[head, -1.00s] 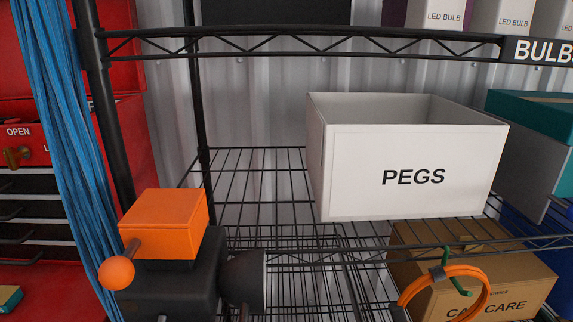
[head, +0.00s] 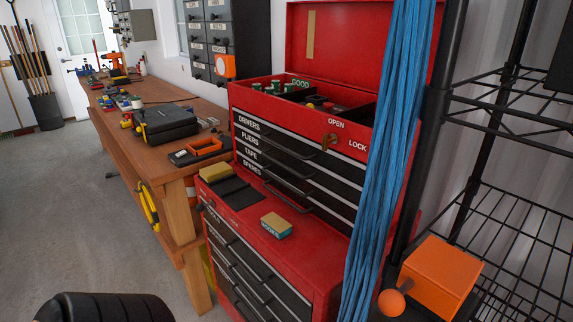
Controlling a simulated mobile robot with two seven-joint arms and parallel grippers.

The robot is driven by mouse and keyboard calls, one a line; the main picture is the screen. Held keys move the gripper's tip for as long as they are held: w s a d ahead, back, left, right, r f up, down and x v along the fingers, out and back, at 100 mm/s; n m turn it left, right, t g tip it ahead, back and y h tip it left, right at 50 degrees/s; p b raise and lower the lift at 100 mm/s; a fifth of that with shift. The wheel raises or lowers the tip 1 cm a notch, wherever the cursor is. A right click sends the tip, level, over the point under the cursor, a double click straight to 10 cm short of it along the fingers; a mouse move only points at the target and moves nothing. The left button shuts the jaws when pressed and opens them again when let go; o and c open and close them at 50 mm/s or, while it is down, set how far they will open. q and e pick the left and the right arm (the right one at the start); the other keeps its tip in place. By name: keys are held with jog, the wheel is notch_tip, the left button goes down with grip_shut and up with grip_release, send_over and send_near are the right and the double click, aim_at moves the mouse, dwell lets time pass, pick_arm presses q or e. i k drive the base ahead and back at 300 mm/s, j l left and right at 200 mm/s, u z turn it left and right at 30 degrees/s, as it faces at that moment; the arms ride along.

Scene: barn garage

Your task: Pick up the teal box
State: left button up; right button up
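A small box (head: 276,226) with a tan top and teal sides sits on the red top of the lower tool chest. Its side carries lettering too small to read surely. It lies apart from the black tray and yellow block to its left. Neither of my grippers is in view, and nothing is seen touching the box.
The red tool chest (head: 301,113) stands behind the box. Blue hanging cords (head: 388,160) and a black wire shelf (head: 515,215) are at the right, with an orange block (head: 441,274) in front. A wooden workbench (head: 165,150) runs back left. Open floor (head: 70,205) lies left.

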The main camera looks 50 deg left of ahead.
aim_at(274, 224)
jog(key=u, duration=1.7)
jog(key=i+j+z, duration=0.15)
jog(key=j+z, duration=0.15)
jog(key=z, duration=0.15)
jog(key=j+z, duration=0.45)
jog(key=i+j+z, duration=0.15)
jog(key=j, duration=0.75)
jog(key=j+z, duration=0.15)
jog(key=j, duration=0.75)
